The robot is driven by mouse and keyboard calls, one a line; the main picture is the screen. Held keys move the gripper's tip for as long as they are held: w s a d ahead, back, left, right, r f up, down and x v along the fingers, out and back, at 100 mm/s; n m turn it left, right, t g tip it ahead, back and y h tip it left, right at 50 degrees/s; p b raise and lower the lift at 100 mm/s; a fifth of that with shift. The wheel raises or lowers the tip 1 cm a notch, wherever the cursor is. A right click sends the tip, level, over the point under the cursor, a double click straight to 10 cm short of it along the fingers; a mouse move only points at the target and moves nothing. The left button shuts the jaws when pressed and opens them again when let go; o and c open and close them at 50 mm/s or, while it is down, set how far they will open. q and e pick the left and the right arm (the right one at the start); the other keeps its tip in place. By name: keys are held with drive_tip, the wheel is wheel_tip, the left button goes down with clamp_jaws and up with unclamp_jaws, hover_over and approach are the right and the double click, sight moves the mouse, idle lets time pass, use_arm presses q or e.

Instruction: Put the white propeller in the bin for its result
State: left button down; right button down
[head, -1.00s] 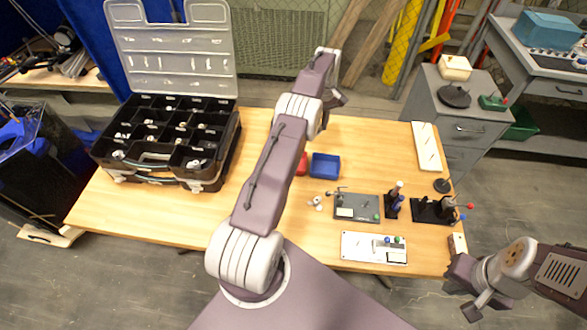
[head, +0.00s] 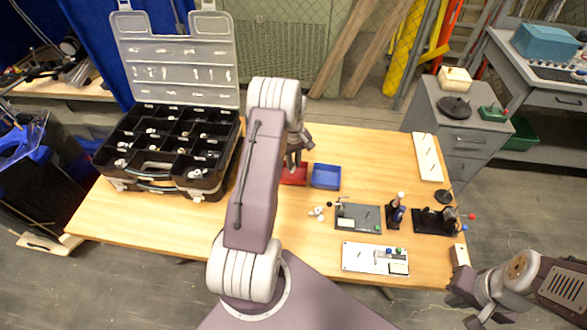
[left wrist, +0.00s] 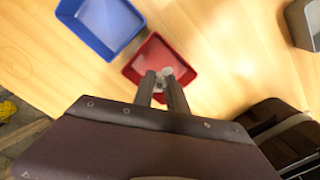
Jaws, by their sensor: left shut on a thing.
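My left gripper (head: 293,162) is over the red bin (head: 296,176) in the head view. The left wrist view shows its fingers (left wrist: 161,80) shut on a small white propeller (left wrist: 166,72), partly hidden between the tips. The red bin (left wrist: 184,68) lies below it in that view; I cannot tell the exact height. The blue bin (head: 326,177) stands just right of the red bin and also shows in the left wrist view (left wrist: 100,45). My right gripper (head: 470,305) is at the lower right, off the table; its jaws are unclear.
An open black case (head: 150,165) of small parts covers the table's left. Several small white pieces (head: 318,213), a grey plate fixture (head: 358,217), a white panel (head: 375,258) and black stands (head: 435,221) are on the right. A grey container (left wrist: 303,25) shows in the wrist view.

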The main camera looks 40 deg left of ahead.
sight(294, 176)
use_arm(q)
drive_tip(key=shift+f, duration=2.05)
drive_tip(key=shift+f, duration=0.15)
drive_tip(key=c, duration=1.3)
unclamp_jaws()
drive_tip(key=shift+c, duration=0.2)
wheel_tip(294, 176, up, 12)
drive_tip(key=r, duration=0.1)
drive_tip(key=s+d+r+m, duration=0.2)
drive_tip(key=s+d+m, duration=0.2)
drive_tip(key=d, duration=0.3)
drive_tip(key=s+d+r+m, duration=0.1)
drive_tip(key=s+d+m, duration=0.2)
drive_tip(key=d, duration=0.5)
drive_tip(key=s+d+m+t, duration=0.1)
drive_tip(key=s+d+m, duration=0.4)
drive_tip(key=s, duration=0.5)
drive_tip(key=shift+d, duration=0.45)
